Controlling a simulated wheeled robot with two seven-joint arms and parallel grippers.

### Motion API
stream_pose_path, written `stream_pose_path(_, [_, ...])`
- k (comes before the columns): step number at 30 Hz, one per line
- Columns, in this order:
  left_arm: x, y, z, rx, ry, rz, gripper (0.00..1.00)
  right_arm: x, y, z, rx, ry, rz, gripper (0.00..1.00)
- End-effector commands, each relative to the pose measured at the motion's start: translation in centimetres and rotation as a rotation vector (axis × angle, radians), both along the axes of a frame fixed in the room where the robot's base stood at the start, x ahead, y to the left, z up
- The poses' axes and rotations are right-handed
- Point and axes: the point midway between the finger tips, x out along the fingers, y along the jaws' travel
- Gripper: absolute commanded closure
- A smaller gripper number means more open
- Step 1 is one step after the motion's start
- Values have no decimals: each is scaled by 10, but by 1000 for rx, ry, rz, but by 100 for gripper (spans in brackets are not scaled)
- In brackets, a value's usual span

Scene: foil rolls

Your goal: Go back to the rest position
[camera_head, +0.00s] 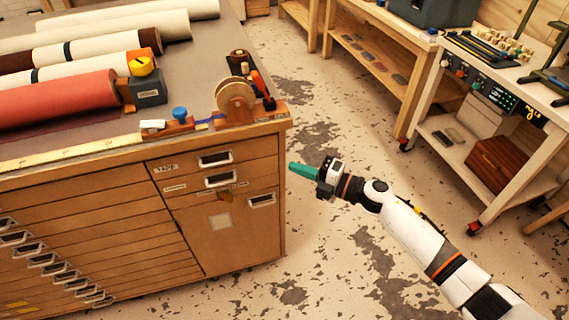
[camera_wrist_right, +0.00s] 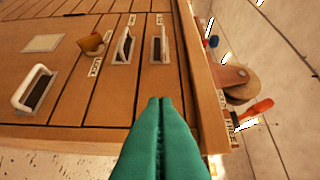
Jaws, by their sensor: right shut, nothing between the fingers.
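My right gripper (camera_head: 303,171) has green fingers and is shut and empty. It is in the air beside the right end of the wooden drawer cabinet (camera_head: 225,240), over the speckled floor. In the right wrist view its green fingers (camera_wrist_right: 160,105) lie together, with the cabinet's drawer fronts (camera_wrist_right: 75,85) and handles beyond them. I see no contact between the fingers and the cabinet. My left gripper is not in view.
On the cabinet top lie several rolls, including a red one (camera_head: 60,98), and a tape dispenser (camera_head: 236,98) near the corner. A white wheeled cart (camera_head: 445,155) and a wooden bench (camera_head: 375,55) stand at right. Open floor (camera_head: 330,260) lies between.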

Motion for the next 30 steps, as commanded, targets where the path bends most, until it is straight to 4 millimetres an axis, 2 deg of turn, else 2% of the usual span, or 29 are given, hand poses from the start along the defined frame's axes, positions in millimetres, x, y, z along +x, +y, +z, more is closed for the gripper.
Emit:
stream_pose_path(3, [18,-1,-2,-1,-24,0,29,-11,-19,-2,-2,1,0,100])
stream_pose_path(6, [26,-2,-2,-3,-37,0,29,-17,-30,-2,-1,2,0,100])
stream_pose_path(14, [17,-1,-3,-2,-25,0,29,-22,-38,-1,1,2,1,100])
stream_pose_path(17, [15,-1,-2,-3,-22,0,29,-19,-42,-9,19,37,-32,100])
stream_pose_path(20, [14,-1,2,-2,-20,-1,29,-12,-57,-41,83,159,-147,100])
stream_pose_path(23, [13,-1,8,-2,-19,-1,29,-12,-85,-97,174,356,-337,100])
stream_pose_path(24, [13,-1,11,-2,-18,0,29,-17,-98,-125,208,443,-421,100])
stream_pose_path(26, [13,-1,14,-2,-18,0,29,-28,-117,-165,252,567,-541,100])
stream_pose_path(27, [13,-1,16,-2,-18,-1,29,-40,-128,-192,277,647,-618,100])
stream_pose_path(29, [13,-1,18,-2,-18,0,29,-61,-143,-231,306,762,-727,100])
stream_pose_path(30, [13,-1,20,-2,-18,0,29,-78,-152,-255,325,835,-797,100])
